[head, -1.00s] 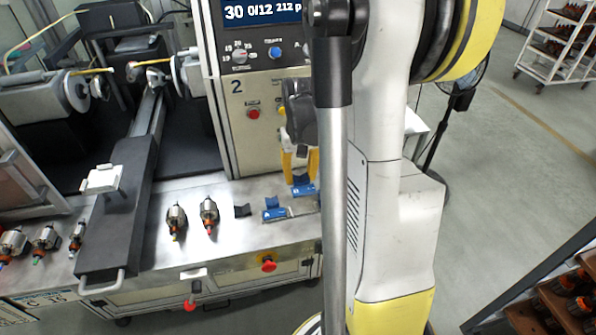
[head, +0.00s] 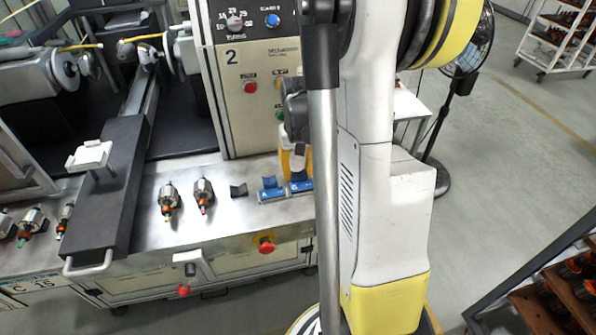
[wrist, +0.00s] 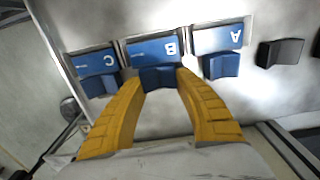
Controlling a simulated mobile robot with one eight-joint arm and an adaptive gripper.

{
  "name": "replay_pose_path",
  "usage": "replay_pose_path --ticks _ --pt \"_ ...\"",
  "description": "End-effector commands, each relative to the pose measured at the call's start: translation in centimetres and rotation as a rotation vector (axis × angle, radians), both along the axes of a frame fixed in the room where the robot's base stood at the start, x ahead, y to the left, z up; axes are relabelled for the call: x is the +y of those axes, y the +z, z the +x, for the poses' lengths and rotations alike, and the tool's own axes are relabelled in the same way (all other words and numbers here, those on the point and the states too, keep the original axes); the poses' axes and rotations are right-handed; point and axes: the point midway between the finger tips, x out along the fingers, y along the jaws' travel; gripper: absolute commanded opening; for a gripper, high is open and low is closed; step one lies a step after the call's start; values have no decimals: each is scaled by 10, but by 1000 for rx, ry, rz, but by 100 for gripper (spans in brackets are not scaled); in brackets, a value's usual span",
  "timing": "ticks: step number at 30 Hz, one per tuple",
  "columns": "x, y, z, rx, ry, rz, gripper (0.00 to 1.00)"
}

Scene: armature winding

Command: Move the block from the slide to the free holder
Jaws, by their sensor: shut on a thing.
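My gripper (wrist: 160,85) has yellow fingers closed on a small blue V-topped block (wrist: 160,77) in the wrist view. The block is at the middle holder, marked B (wrist: 152,48); whether it rests fully in it is not clear. Holder A (wrist: 218,39) is on the right and holder C (wrist: 92,62) on the left, each with a similar blue block in front of its label. In the head view my gripper (head: 293,172) is low over the bench, partly behind my arm. The dark slide (head: 108,195) carries a pale T-shaped piece (head: 90,155).
A dark V-shaped block (head: 238,190) lies beside holder A. The control panel (head: 262,70) rises close behind the holders. A fan (head: 466,50) stands behind, right.

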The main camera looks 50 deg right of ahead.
Motion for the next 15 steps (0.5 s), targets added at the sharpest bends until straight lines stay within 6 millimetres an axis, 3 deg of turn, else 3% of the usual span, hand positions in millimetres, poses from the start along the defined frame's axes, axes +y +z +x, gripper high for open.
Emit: replay_pose_path --ticks 15 --pt "0 -3 0 0 0 0 2"
